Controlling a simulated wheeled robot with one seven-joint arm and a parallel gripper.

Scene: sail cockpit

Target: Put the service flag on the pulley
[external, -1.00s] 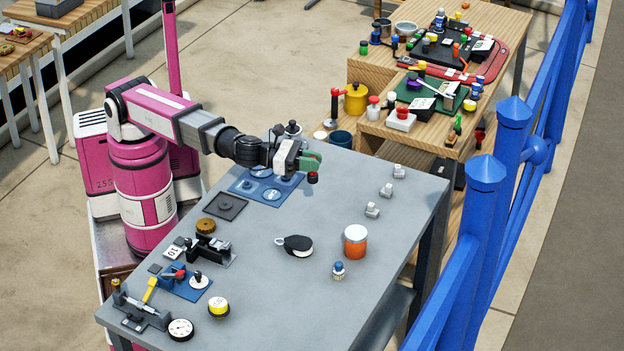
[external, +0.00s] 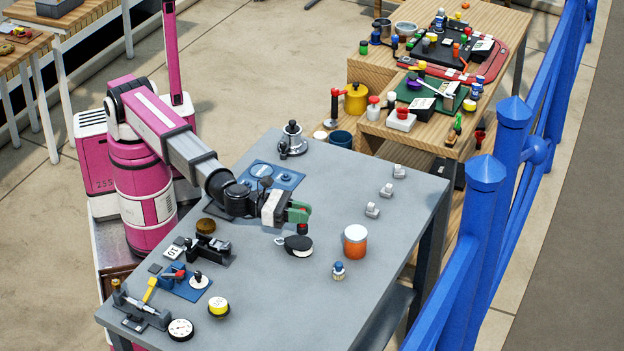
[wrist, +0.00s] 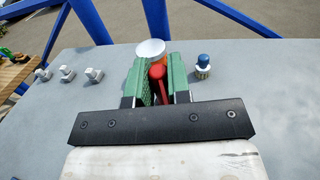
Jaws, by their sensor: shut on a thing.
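My gripper (external: 299,212), with green fingers, is shut on a small red piece with a dark part, which I take to be the service flag (external: 303,229). The red piece also shows between the fingers in the wrist view (wrist: 158,72). The pulley (external: 298,244), black and white with a small ring at its left end, lies flat on the grey table. The held flag is just above the pulley's far side in the external view; I cannot tell whether they touch. The pulley is not visible in the wrist view.
An orange jar with a white lid (external: 355,242) and a small blue-capped bottle (external: 338,270) stand right of the pulley. Several small grey fittings (external: 372,209) line the right side. A blue plate (external: 283,176) lies behind my arm. The table's front right is clear.

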